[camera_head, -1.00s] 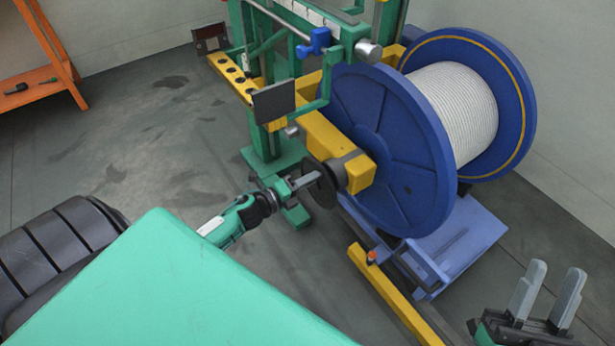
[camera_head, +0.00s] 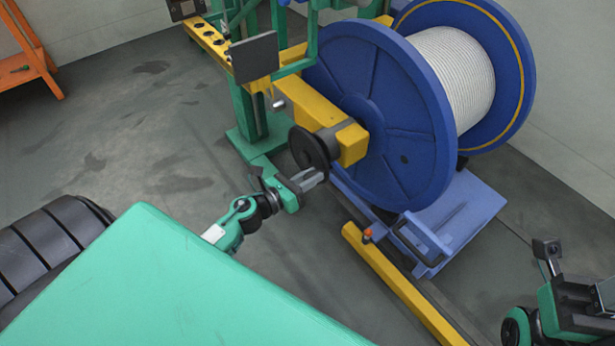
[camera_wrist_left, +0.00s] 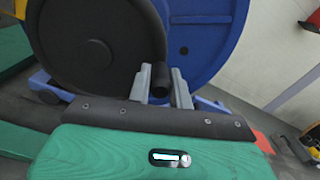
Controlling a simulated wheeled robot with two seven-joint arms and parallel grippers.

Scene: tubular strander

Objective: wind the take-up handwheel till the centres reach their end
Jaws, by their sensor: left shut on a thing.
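The take-up handwheel (camera_head: 308,150) is a dark disc at the end of the yellow arm (camera_head: 318,110) beside the blue reel (camera_head: 385,120). In the left wrist view the handwheel (camera_wrist_left: 75,50) fills the upper left. My left gripper (camera_head: 318,178) is at the lower rim of the wheel. In the left wrist view its two grey fingers stand on either side of the dark handle (camera_wrist_left: 162,78), shut on it. The centres are hidden behind the reel flange and yellow arm. My right wrist (camera_head: 570,300) shows at the lower right; its fingers cannot be made out.
White strand (camera_head: 452,95) is wound on the reel. A blue platform (camera_head: 455,225) lies beneath it, and a yellow floor rail (camera_head: 400,285) runs toward the lower right. A green frame (camera_head: 250,110) with a dark panel (camera_head: 254,57) stands behind the handwheel.

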